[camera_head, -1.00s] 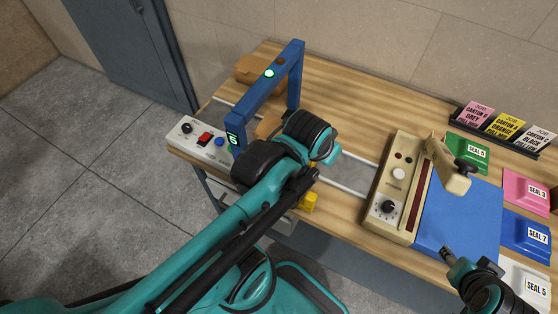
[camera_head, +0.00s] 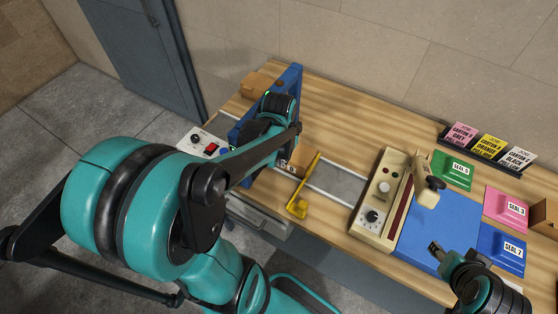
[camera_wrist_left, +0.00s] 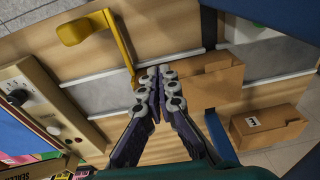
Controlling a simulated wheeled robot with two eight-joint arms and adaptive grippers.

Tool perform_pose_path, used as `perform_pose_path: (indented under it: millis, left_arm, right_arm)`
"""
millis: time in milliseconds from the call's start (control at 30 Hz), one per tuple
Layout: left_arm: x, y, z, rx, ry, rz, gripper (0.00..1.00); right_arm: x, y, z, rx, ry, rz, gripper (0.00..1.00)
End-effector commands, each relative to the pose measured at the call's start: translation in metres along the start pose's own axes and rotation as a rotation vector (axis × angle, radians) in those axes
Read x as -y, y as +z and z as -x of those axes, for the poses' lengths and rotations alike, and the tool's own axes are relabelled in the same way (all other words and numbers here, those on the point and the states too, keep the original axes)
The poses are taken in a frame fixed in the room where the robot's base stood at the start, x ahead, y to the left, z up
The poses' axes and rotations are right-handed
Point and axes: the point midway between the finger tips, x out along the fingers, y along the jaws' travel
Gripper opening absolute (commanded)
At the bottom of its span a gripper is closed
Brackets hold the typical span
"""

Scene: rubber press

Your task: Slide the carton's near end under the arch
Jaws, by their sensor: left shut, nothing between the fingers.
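The blue arch (camera_head: 289,82) stands across the track at the left end of the bench. Its blue post (camera_wrist_left: 216,132) also shows in the left wrist view. The brown carton (camera_wrist_left: 208,80) lies on the track beside the arch in that view. In the head view my arm hides most of the carton. My left gripper (camera_wrist_left: 160,72) is shut and empty, with its fingertips close beside the carton's end; I cannot tell whether they touch it. My right gripper (camera_head: 436,248) is over the blue mat, and its fingers are too small to read.
A yellow bar (camera_head: 305,190) crosses the track right of the carton. The cream press (camera_head: 381,198) stands further right, by the blue mat (camera_head: 432,225). A control box (camera_head: 200,143) is left of the arch. Another carton (camera_wrist_left: 268,125) lies beyond the arch.

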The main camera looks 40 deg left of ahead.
Motion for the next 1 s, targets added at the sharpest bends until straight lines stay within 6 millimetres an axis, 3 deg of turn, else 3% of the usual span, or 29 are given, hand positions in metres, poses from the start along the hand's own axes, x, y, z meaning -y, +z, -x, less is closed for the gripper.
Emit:
perform_pose_path:
  millis: [33,133,367,867,1000]
  left_arm:
    - [0.011,-0.002,0.004,0.032,0.006,0.01,0.0]
    - [0.022,0.001,-0.002,0.081,0.018,0.018,0.0]
    - [0.029,0.005,-0.017,0.114,0.027,0.021,0.0]
    - [0.025,0.015,-0.115,0.112,0.027,0.02,0.0]
    - [0.026,-0.009,-0.112,0.112,0.027,0.018,0.0]
  right_arm:
    - [0.0,-0.008,0.011,0.0,0.0,0.0,0.47]
    - [0.0,-0.012,0.017,0.0,0.0,0.0,0.47]
    - [0.0,-0.011,0.016,0.0,0.0,0.0,0.47]
    - [0.0,0.007,-0.009,0.0,0.0,0.0,0.47]
    - [0.0,0.005,-0.007,0.0,0.0,0.0,0.47]
